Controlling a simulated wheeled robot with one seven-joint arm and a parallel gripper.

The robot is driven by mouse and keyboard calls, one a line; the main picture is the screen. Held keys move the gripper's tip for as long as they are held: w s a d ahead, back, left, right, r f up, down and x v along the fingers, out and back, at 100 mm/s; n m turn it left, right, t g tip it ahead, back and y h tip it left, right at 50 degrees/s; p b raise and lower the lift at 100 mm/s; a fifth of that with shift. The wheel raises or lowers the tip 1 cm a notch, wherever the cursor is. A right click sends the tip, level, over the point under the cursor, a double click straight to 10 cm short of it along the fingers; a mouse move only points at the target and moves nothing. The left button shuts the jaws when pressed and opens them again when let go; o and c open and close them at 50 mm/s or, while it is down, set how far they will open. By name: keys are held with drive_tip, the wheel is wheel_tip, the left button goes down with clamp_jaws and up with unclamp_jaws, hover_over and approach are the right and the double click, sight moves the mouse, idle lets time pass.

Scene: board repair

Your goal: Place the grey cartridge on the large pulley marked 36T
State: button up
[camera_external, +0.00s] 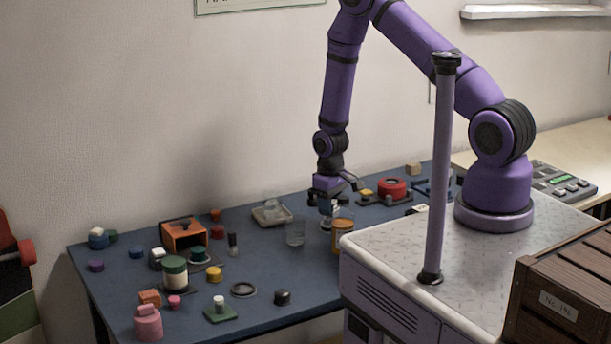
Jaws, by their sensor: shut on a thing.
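My gripper (328,201) points down over the right part of the blue table, above and beside an amber jar. It is shut on a small blue-grey thing (325,207), mostly hidden by the fingers; I cannot tell for sure whether it is the grey cartridge. No 36T mark is readable from this view. A flat dark ring (243,290) lies at the front of the table, and a red round part (392,188) sits on a dark base at the back right; I cannot tell whether either is the large pulley.
The amber jar (343,235) and a clear glass (295,233) stand near the gripper. An orange box (183,235), a green-and-white jar (174,275) and several small coloured pieces crowd the left.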

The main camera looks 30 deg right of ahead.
drive_tip(key=shift+f, duration=0.3)
drive_tip(key=shift+f, duration=0.15)
drive_tip(key=o, duration=0.9)
